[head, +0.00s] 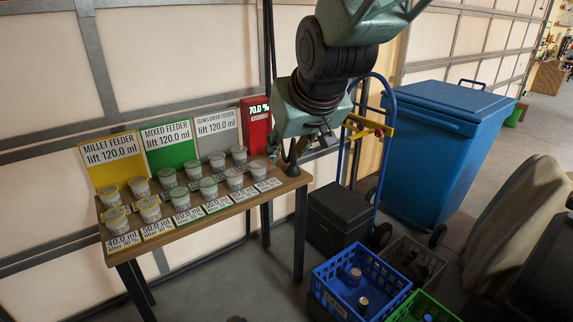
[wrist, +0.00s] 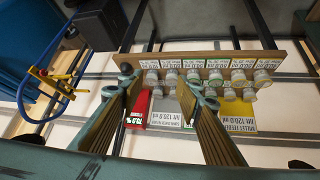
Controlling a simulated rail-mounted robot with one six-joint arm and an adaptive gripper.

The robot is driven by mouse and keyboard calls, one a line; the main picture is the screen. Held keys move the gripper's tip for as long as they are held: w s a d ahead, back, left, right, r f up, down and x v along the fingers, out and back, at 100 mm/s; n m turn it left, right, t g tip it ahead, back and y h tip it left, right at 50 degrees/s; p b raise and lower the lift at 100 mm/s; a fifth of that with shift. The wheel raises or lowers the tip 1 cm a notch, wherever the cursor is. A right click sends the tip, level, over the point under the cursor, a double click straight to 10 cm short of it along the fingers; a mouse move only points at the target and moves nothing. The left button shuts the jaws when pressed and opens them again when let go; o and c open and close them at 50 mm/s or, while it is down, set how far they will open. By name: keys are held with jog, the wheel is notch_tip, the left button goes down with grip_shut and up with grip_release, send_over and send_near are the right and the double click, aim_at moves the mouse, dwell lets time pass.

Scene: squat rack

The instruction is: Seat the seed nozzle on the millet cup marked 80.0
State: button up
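Small cups stand in two rows on a wooden bench (head: 240,208). The yellow-rimmed cups, such as this front-left cup (head: 117,221), stand at the left end, before the yellow millet feeder sign (head: 112,160). My gripper (head: 318,142) is above and near the bench's right end. In the wrist view its two fingers (wrist: 166,84) are spread apart with nothing held between them. A dark narrow piece (head: 292,156) shows at the bench's right end; I cannot tell whether it is the seed nozzle.
Green mixed, grey sunflower and red 70.0 % (head: 256,123) signs stand behind the cups. A blue hand truck (head: 388,110) with a black box (head: 338,222), a blue bin (head: 440,135) and a blue crate (head: 350,300) are to the right. The wall is close behind the bench.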

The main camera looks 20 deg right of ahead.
jog(key=w+d+f+t, duration=0.2)
jog(key=w+d+f, duration=0.2)
jog(key=w, duration=0.6)
jog(key=w+d+f+t+p, duration=0.1)
jog(key=w+d+f, duration=0.3)
jog(key=w, duration=0.6)
jog(key=w+d+f+t, duration=0.2)
jog(key=w+d+f, duration=0.2)
jog(key=w, duration=0.6)
jog(key=m+t+h+p, duration=0.1)
jog(key=t+h+p, duration=0.1)
jog(key=t, duration=0.2)
send_near(294, 158)
jog(key=s, duration=0.2)
jog(key=shift+s+f+t, duration=0.25)
jog(key=shift+f+t, duration=0.1)
jog(key=shift+t, duration=0.05)
jog(key=shift+w, duration=0.2)
jog(key=shift+w+d+b, duration=0.2)
jog(key=shift+w, duration=1.15)
jog(key=shift+w+d+b, duration=0.2)
jog(key=shift+w+d, duration=0.05)
jog(key=shift+w, duration=1.15)
jog(key=shift+w+d+b, duration=0.2)
jog(key=shift+w, duration=1.15)
jog(key=shift+w, duration=0.1)
